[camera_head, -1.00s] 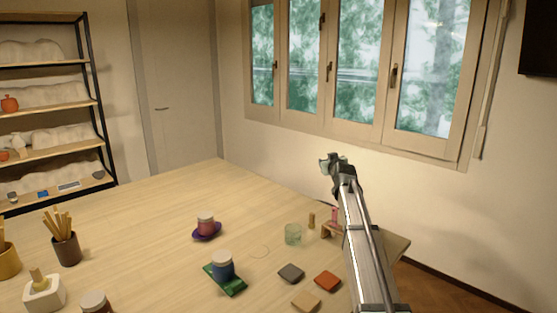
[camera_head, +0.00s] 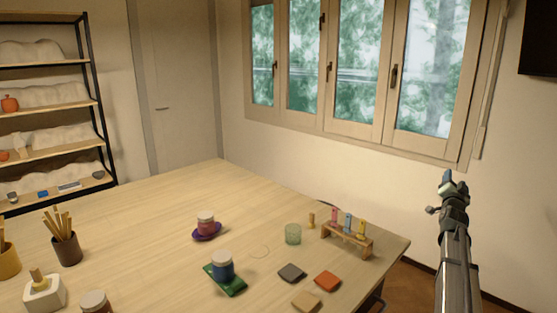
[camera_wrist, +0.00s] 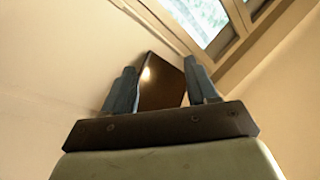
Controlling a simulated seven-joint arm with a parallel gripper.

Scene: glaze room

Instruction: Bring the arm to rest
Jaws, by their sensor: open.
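My gripper (camera_head: 447,180) is raised at the right of the head view, beyond the table's right edge and in front of the wall below the window. In the wrist view its two blue-grey fingers (camera_wrist: 160,92) stand apart with nothing between them; a dark panel on the wall shows behind the gap. My gripper touches no object.
The table (camera_head: 150,220) holds a red jar (camera_head: 206,224) on a purple dish, a blue jar (camera_head: 222,266) on a green tray, a green glass (camera_head: 293,234), a wooden rack (camera_head: 347,240) with coloured vials and several tiles. A shelf (camera_head: 50,152) stands left. Free space surrounds my gripper.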

